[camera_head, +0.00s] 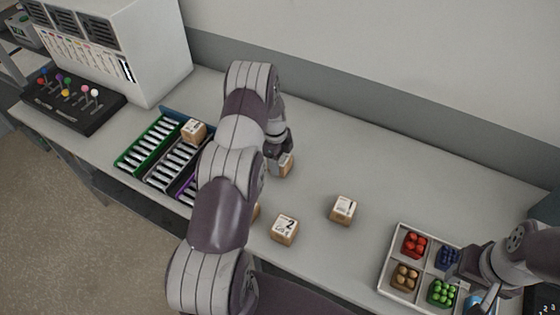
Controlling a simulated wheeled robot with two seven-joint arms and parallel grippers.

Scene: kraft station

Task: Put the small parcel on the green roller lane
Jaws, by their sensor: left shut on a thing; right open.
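My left gripper (279,158) is shut on a small cardboard parcel (286,167) near the middle of the table, right of the lanes. The gripper covers part of this parcel, and I cannot tell whether it touches the table. The green roller lane (139,147) is the leftmost of the lanes at left, and its visible rollers are bare. Another parcel (194,131) sits at the far end of the lane beside it. My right gripper (476,297) is open at the lower right, by the tray of coloured balls; its fingertips are hard to make out.
A parcel marked 2 (284,229) and another parcel (343,210) stand on the table (330,265). My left arm hides most of one more parcel and part of the purple lane (186,191). A compartment tray (400,238) is at right; a black control panel (72,112) is at left.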

